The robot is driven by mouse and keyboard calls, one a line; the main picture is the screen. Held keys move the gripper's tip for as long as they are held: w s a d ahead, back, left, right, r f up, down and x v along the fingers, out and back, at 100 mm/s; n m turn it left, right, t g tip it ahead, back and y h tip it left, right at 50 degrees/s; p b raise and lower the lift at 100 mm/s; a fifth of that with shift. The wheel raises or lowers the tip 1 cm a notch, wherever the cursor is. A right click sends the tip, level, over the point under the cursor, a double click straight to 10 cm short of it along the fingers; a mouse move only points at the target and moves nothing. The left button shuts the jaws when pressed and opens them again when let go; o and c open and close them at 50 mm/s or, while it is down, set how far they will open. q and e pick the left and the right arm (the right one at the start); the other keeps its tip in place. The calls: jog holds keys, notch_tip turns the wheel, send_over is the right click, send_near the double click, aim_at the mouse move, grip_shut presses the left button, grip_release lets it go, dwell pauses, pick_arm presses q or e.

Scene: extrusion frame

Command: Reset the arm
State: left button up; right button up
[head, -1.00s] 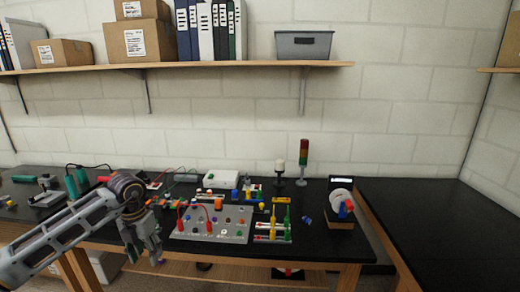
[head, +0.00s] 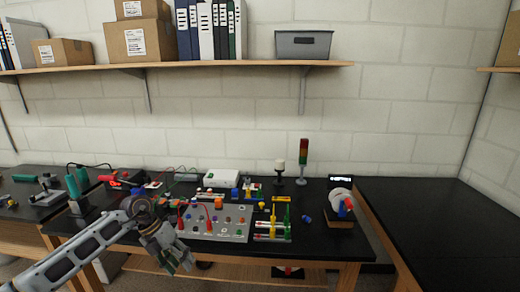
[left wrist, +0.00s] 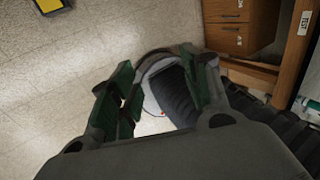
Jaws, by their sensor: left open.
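My left gripper (head: 182,262) is low at the front edge of the black workbench (head: 330,242), in front of the grey panel's left side. In the left wrist view its green-padded fingers (left wrist: 165,105) are spread apart with nothing between them. Beyond them are the tiled floor and a rounded white and dark part that seems to be my own base. My right gripper does not show in either view.
A grey panel (head: 232,232) with knobs and a red cable lies on the bench. A signal tower (head: 303,160) stands behind. A shelf (head: 250,64) holds boxes, binders and a grey bin. The right black table (head: 440,230) is bare. Wooden drawers (left wrist: 228,38) show in the wrist view.

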pick_arm(q)
jog(key=w+d+f+n+t+h, duration=0.3)
jog(key=d+f+n+t+h, duration=0.15)
jog(key=f, duration=0.25)
jog(key=w+d+f+n+t+h, duration=0.3)
jog(key=w+d+f+n+h, duration=0.1)
jog(key=f+n, duration=0.25)
jog(key=s+a+f+n+t+y, duration=0.2)
jog(key=s+a+f+n+y, duration=0.2)
jog(key=f+n, duration=0.55)
jog(key=s+a+f+n+t+y, duration=0.3)
jog(key=a+f+n+y, duration=0.15)
jog(key=f, duration=1.05)
jog(key=s+a+f+n+g+y, duration=0.2)
jog(key=s+f+n, duration=0.1)
jog(key=s+f, duration=0.7)
jog(key=s+a+f+n+g+y, duration=0.2)
jog(key=s+f+n+g, duration=0.1)
jog(key=s+f, duration=0.75)
jog(key=s+d+f+n+g, duration=0.1)
jog(key=s+f+g, duration=0.2)
jog(key=s, duration=1.1)
jog(key=s+d+f+n+g+y, duration=0.1)
jog(key=s+d+f+n+g, duration=0.1)
jog(key=s, duration=1.3)
jog(key=shift+f+g, duration=0.45)
jog(key=shift+f, duration=0.3)
